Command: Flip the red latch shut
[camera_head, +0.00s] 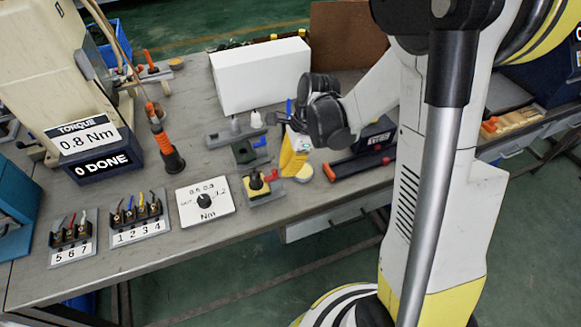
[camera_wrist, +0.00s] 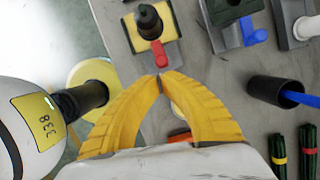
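The red latch (camera_wrist: 159,52) sticks out from the edge of a small fixture with a yellow block (camera_wrist: 152,28) and a black round part (camera_wrist: 148,20) standing in it. In the head view the red latch (camera_head: 271,176) is at the right side of that fixture (camera_head: 258,194). My gripper (camera_wrist: 161,79) has its yellow fingers brought together at the tips, with nothing seen between them. The tips are just short of the latch's end in the wrist view; I cannot tell whether they touch it. In the head view my gripper (camera_head: 287,170) points down beside the fixture.
A second fixture with a blue latch (camera_wrist: 253,33) is to the right in the wrist view. A black cup (camera_wrist: 274,90) holding a blue item is nearby. The dial panel (camera_head: 205,201) lies left of the fixture. A white box (camera_head: 260,75) stands behind.

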